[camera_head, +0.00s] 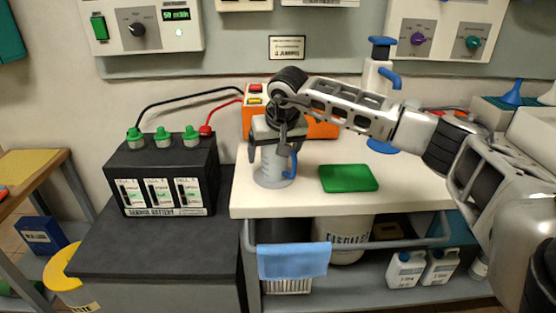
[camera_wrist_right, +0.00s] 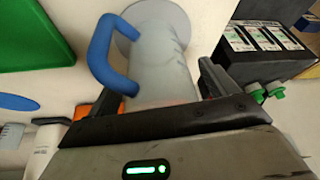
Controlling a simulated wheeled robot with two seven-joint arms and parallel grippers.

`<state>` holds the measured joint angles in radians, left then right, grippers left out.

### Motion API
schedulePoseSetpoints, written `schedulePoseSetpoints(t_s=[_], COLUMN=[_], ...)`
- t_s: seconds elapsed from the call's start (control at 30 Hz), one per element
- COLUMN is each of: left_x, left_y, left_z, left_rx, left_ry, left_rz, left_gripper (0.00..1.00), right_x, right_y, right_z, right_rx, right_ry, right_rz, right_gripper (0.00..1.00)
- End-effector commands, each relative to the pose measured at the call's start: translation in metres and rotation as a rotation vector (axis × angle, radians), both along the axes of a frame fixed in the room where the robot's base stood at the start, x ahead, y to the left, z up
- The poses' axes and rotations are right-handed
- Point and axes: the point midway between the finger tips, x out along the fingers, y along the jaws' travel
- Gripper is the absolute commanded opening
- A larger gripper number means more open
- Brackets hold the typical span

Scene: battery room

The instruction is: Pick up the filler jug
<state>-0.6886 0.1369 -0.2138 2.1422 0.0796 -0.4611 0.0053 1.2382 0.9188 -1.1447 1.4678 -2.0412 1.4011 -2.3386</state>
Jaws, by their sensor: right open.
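The filler jug (camera_head: 271,170) is a translucent grey-white vessel with a blue handle, upright near the left edge of the white counter (camera_head: 320,205). In the right wrist view the jug (camera_wrist_right: 163,55) shows large, with its blue handle on the left. My right gripper (camera_head: 277,140) is over the jug from above, its jaws open with one finger on either side of the jug's upper part. I cannot tell whether the fingers touch it. The gripper hides the jug's top. My left gripper is in neither view.
A green pad (camera_head: 348,178) lies right of the jug. An orange unit (camera_head: 318,130) stands close behind. A black battery (camera_head: 165,178) with green caps sits left on a dark bench. A white dispenser (camera_head: 377,75) with blue parts stands behind my right arm.

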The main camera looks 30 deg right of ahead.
Motion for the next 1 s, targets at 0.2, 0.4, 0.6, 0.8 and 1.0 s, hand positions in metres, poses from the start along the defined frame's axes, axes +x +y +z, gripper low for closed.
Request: schedulePoseSetpoints(t_s=[0.2, 0.4, 0.6, 0.8, 1.0], left_x=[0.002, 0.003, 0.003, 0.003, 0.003], left_y=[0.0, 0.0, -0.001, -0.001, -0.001], left_z=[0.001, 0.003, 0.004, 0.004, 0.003], left_rx=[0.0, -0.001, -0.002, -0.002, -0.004], left_ry=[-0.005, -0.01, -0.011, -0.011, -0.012], left_rz=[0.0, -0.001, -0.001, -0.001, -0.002], left_gripper=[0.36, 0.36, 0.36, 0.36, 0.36], right_x=[0.0, 0.0, 0.0, 0.0, 0.001], right_y=[0.0, 0.0, 0.0, 0.0, 0.0], right_z=[0.0, 0.001, 0.001, 0.005, 0.016], right_rx=[0.0, 0.001, 0.001, 0.001, 0.002], right_ry=[0.0, -0.001, -0.001, -0.001, -0.004], right_rz=[0.0, -0.001, -0.001, -0.001, -0.001], right_gripper=[0.66, 0.35, 0.35, 0.35, 0.35])
